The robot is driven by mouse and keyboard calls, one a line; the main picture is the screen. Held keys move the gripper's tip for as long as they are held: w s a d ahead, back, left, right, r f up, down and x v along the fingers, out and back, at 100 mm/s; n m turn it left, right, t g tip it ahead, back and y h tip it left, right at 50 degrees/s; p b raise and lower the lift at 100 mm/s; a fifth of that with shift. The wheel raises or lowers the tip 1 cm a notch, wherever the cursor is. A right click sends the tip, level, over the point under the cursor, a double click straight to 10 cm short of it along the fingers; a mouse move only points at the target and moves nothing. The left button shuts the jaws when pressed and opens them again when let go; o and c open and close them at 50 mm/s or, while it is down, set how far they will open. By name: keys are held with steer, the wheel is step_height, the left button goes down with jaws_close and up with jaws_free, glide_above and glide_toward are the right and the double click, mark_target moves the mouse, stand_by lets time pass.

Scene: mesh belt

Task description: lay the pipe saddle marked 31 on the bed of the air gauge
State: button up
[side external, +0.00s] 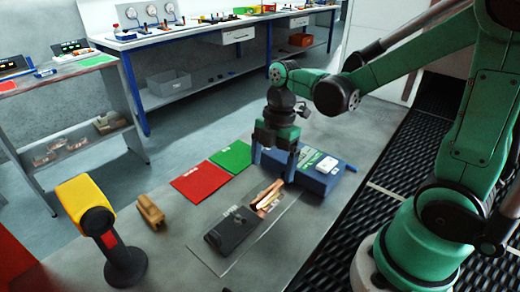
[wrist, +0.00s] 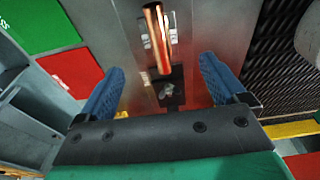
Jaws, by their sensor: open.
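My gripper (side external: 274,167) points down with its two blue fingers spread apart and nothing between them. The fingers also show in the wrist view (wrist: 160,90). Beyond them lies a copper-coloured, pipe-like piece (wrist: 157,40), which shows in the side view (side external: 268,196) just below the gripper, apart from it. It lies at the far end of a black device (side external: 231,231) on a pale plate. I cannot read a 31 on any piece. A blue box (side external: 318,174) with a white unit on top stands right of the gripper. I cannot tell which device is the air gauge.
A red mat (side external: 200,184) and a green mat (side external: 232,156) lie left of the gripper. A tan block (side external: 151,212) and a yellow-headed stand (side external: 96,222) are further left. Dark mesh (side external: 350,217) runs along the right. Bare grey table lies in front.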

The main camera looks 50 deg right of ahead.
mark_target(274, 186)
step_height(274, 186, up, 6)
steer(key=s+a+m+t+h, duration=0.1)
steer(key=m+t, duration=0.6)
steer(key=m, duration=1.1)
steer(key=shift+s+a+h, duration=0.15)
steer(key=shift+a+h, duration=0.25)
steer(key=shift+a, duration=0.15)
